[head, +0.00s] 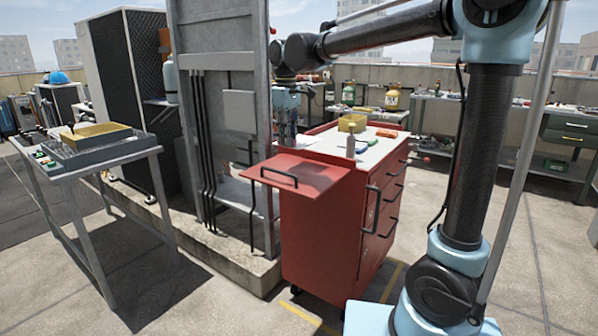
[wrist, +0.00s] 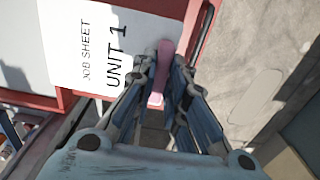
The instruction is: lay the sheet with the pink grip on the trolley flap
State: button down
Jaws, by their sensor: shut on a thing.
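The white sheet (wrist: 100,42), printed "JOB SHEET UNIT 1", shows in the wrist view with a pink grip (wrist: 162,72) at its near right edge. My gripper (wrist: 165,65) is shut on the pink grip. The sheet appears over red trolley parts; whether it touches them I cannot tell. In the head view my gripper (head: 287,130) hangs by the trolley's far left corner, behind the flap. The red trolley flap (head: 318,176), with a black handle, sticks out level at the trolley's left end and looks bare.
The trolley's white top (head: 378,146) carries a yellow box (head: 352,123), a bottle (head: 350,139) and several small tools. A grey metal frame (head: 262,60) stands close behind my gripper. A side table (head: 100,150) with a tray stands left. Workbenches line the back right.

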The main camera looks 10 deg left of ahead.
notch_tip(320, 180, down, 10)
dwell(0.7)
jog(key=c, duration=1.6)
grip_release()
notch_tip(320, 180, up, 12)
jog(key=shift+r, duration=0.1)
